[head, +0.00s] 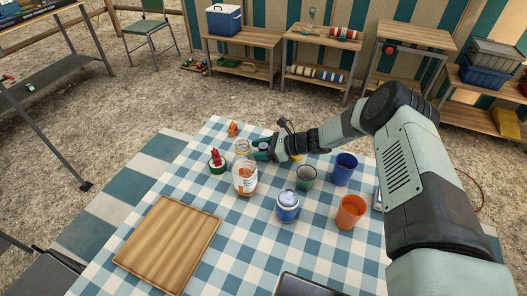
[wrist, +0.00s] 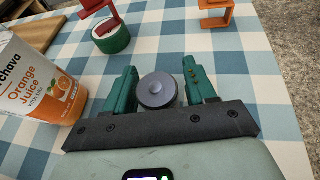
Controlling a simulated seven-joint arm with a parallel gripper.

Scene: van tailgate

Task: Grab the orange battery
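My gripper (wrist: 160,82) is open, with its green fingers spread in the wrist view. A round grey-topped object (wrist: 157,90) with a small central nub, like a battery's end, stands between them. It is close to the left finger, with a gap on the right; no orange shows on it, so I cannot confirm it is the orange battery.
An orange juice container (head: 245,179) stands close to the gripper, at left in the wrist view (wrist: 38,80). A red item on a green base (head: 217,162) is nearby. Green (head: 306,178), blue (head: 344,170) and orange (head: 351,212) cups, a can (head: 288,206) and a wooden board (head: 168,243) surround it.

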